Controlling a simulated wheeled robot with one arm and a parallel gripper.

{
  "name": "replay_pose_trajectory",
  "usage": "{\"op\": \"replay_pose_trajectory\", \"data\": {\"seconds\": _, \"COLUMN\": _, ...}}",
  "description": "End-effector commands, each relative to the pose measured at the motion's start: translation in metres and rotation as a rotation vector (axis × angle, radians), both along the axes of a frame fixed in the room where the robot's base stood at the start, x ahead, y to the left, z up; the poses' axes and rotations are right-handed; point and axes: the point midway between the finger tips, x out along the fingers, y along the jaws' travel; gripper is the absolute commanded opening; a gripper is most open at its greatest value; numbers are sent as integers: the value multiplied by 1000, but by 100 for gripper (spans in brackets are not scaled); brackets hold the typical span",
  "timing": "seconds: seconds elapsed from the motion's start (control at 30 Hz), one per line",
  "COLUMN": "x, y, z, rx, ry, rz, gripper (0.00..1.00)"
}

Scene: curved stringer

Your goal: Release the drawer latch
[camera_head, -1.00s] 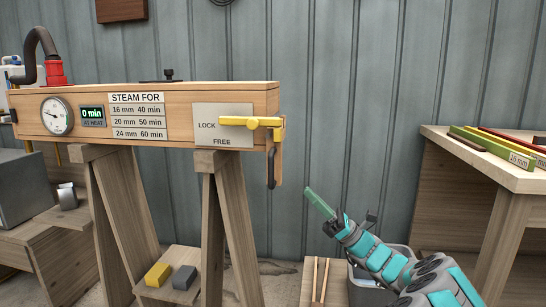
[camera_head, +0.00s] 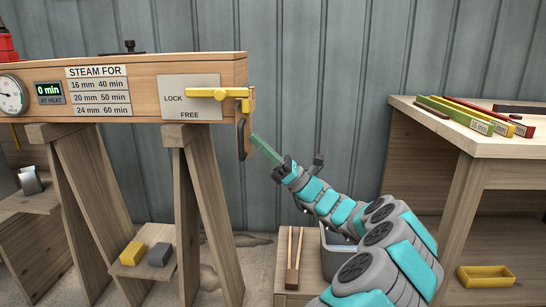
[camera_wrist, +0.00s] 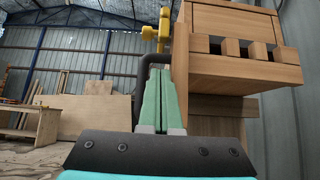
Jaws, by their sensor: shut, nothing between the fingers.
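The yellow latch lever (camera_head: 205,93) lies level across the pale plate (camera_head: 190,110) on the steam box's front, its free end beside the word LOCK; FREE is printed below. A dark handle (camera_head: 241,140) hangs upright at the box's right end. My gripper (camera_head: 254,138), with green fingers shut together and empty, points up and left, its tips close to the handle's right. In the wrist view the finger tips (camera_wrist: 160,73) overlap the dark bent handle (camera_wrist: 144,82), and yellow latch parts (camera_wrist: 164,30) stand above. I cannot tell whether they touch.
The wooden steam box (camera_head: 120,110) rests on trestles (camera_head: 205,200). Its slotted end (camera_wrist: 235,72) shows right in the wrist view. A bench (camera_head: 500,170) with coloured gauge bars stands at right. A grey bin (camera_head: 335,250) lies below my arm.

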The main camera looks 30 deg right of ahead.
Motion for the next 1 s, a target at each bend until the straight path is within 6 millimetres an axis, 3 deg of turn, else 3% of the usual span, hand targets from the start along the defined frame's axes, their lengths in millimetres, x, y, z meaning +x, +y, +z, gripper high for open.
{"op": "replay_pose_trajectory", "data": {"seconds": 0.1, "x": 2, "y": 5, "z": 20, "rx": -2, "ry": -6, "rz": -1, "gripper": 0}}
{"op": "replay_pose_trajectory", "data": {"seconds": 0.3, "x": 2, "y": 5, "z": 40, "rx": -1, "ry": -3, "rz": -1, "gripper": 0}}
{"op": "replay_pose_trajectory", "data": {"seconds": 1.0, "x": 2, "y": 12, "z": 54, "rx": -29, "ry": 18, "rz": -1, "gripper": 0}}
